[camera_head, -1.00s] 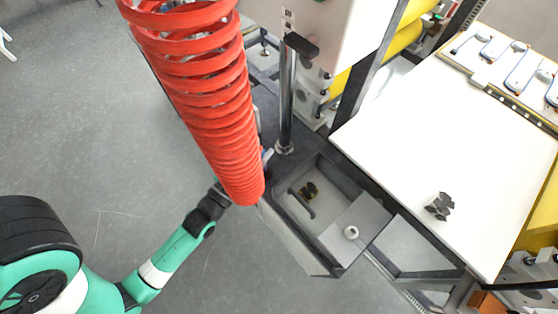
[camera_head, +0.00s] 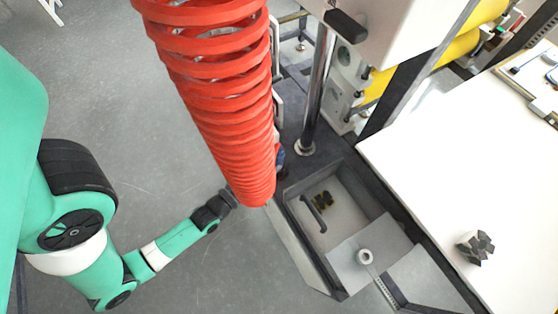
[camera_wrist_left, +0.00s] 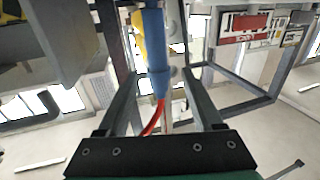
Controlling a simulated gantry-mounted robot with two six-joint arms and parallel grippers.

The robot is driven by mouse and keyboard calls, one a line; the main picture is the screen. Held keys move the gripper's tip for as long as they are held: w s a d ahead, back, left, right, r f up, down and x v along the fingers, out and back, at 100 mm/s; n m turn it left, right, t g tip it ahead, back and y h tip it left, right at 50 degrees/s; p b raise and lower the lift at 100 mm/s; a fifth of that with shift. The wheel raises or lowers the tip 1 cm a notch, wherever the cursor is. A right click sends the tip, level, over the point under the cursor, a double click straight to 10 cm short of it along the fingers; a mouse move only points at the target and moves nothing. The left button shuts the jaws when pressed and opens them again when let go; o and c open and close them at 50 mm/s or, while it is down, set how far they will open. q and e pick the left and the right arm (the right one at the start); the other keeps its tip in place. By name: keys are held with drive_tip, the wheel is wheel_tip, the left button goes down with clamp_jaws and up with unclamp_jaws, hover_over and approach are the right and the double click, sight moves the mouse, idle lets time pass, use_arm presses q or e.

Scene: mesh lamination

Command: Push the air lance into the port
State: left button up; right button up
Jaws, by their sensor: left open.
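In the left wrist view my left gripper (camera_wrist_left: 160,82) is open. Its two dark fingers stand on either side of a blue rod-like tool (camera_wrist_left: 155,50), apparently the air lance, with a red hose (camera_wrist_left: 152,122) at its lower end. There are gaps between the rod and the fingers. In the head view my left wrist reaches the lower end of the red coiled hose, which hides the fingertips. A small blue part (camera_head: 280,156) shows just right of the coil. A round pale ring (camera_head: 364,257) sits on a grey plate; I cannot tell if it is the port.
The red coiled hose (camera_head: 222,100) hangs in front of the machine. A recessed tray (camera_head: 345,212) holds a dark handle and a small black-yellow item. A white table (camera_head: 440,160) at right carries a dark knob-like piece (camera_head: 476,247). Grey floor (camera_head: 150,120) lies open at left.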

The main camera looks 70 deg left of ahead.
sight(276, 157)
use_arm(q)
drive_tip(key=x, duration=0.5)
drive_tip(key=shift+w, duration=0.15)
drive_tip(key=shift+c, duration=0.3)
clamp_jaws()
